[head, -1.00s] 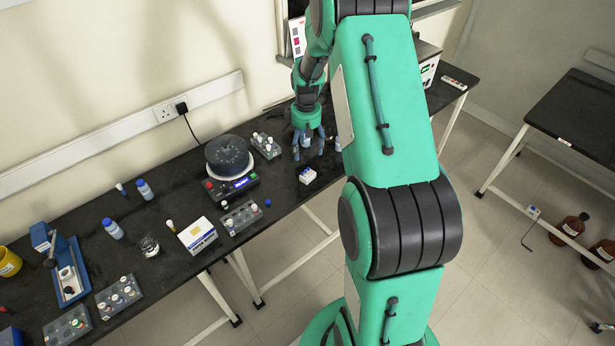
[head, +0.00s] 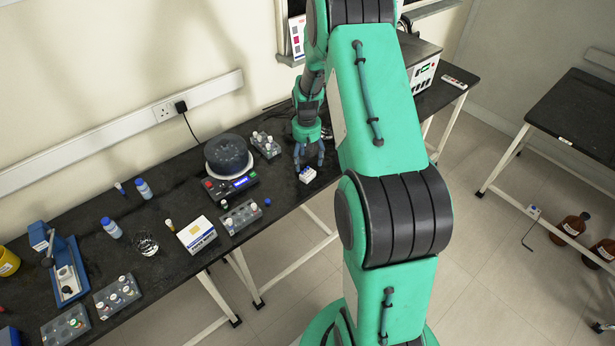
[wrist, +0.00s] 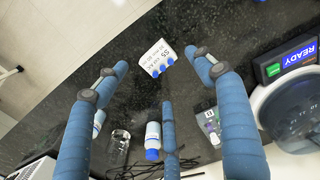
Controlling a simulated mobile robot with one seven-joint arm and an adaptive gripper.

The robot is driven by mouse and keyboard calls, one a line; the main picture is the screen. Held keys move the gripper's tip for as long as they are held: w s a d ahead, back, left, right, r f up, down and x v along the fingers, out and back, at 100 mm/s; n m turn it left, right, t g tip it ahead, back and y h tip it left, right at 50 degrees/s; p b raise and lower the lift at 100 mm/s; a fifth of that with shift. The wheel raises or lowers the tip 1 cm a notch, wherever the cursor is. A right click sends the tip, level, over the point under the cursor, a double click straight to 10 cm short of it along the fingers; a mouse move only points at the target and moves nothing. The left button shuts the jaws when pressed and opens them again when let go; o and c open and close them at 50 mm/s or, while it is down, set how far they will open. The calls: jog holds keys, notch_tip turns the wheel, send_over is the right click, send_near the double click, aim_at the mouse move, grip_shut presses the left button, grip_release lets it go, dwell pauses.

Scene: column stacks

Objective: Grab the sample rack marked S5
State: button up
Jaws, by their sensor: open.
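The S5 sample rack (wrist: 155,57) is a small white block with "S5" printed on its label and blue caps along one side. In the head view the small white rack (head: 307,175) sits by the front edge of the black bench. My gripper (head: 309,160) is open above the bench, just behind the rack. In the wrist view the blue fingers of my gripper (wrist: 156,64) are spread, with the rack showing between and beyond their tips. No finger clearly touches it. The rack's far side is hidden.
A heating device (head: 230,175) with a round top, its display reading READY in the wrist view, stands left of my gripper. A grey vial rack (head: 267,145) is behind it, another (head: 240,217) in front. A white bottle (wrist: 153,138) and glass beaker (wrist: 118,145) stand near my fingers.

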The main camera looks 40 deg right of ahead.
aim_at(307, 172)
jog(key=shift+f, duration=1.05)
jog(key=shift+f, duration=0.15)
jog(key=shift+w+d+f+b, duration=0.1)
jog(key=shift+f+b, duration=0.25)
jog(key=shift+f, duration=0.9)
jog(key=shift+d+f+b, duration=0.1)
jog(key=shift+f+b, duration=0.25)
jog(key=shift+f, duration=0.9)
jog(key=c, duration=1.5)
